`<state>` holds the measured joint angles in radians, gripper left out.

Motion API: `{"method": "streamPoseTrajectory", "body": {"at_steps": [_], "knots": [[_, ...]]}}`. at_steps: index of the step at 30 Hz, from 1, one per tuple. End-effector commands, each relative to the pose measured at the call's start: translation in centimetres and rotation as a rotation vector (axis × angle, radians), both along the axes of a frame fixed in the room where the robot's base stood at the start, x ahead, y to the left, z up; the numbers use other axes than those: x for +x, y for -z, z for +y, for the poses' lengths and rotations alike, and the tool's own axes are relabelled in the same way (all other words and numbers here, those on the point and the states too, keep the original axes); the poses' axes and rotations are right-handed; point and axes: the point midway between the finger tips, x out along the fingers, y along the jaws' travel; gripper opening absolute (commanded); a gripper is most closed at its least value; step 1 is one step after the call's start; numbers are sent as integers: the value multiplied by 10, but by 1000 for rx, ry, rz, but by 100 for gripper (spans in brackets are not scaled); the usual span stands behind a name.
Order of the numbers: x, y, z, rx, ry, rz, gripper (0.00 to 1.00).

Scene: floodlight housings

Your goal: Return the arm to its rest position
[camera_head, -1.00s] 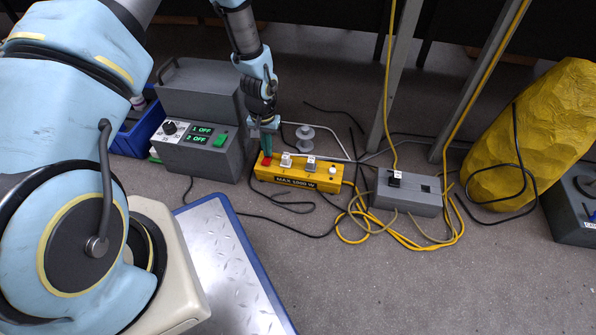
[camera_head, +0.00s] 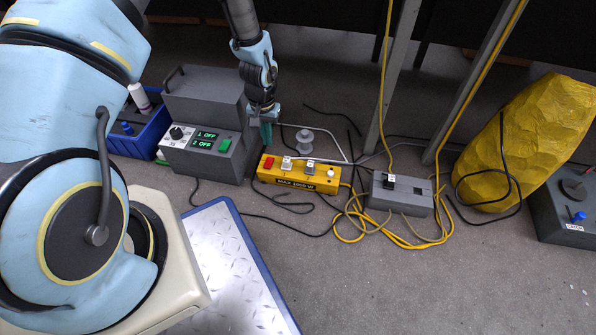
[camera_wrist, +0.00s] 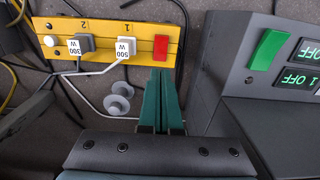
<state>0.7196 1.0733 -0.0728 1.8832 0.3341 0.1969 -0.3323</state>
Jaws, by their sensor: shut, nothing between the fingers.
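My gripper (camera_head: 266,132) hangs in the head view above and just behind the left end of the yellow power strip, close to the right side of the grey control box. In the wrist view its two green fingers (camera_wrist: 160,98) are together with nothing between them. The yellow power strip (camera_head: 290,181) lies on the floor, marked MAX 1000 W. It carries a red switch (camera_head: 268,162) at its left end and two plugs labelled 500 W (camera_wrist: 123,46) and 300 W (camera_wrist: 79,45) in the wrist view. The fingers are apart from the red switch.
The grey control box (camera_head: 205,100) shows 1 OFF and 2 OFF beside a green button (camera_head: 225,145). A grey socket box (camera_head: 405,195), loose cables, metal legs (camera_head: 395,75) and a yellow wrapped bundle (camera_head: 530,140) stand to the right. A blue crate (camera_head: 140,145) is at left.

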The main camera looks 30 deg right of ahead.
Motion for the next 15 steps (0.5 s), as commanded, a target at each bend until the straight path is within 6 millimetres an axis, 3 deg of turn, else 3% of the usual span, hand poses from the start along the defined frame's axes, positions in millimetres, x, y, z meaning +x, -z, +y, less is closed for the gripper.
{"method": "streamPoseTrajectory", "body": {"at_steps": [12, 15], "knots": [[0, 0, 0, 0, -1, 0, 0], [7, -13, 6, -2, -16, -6, 0]]}}
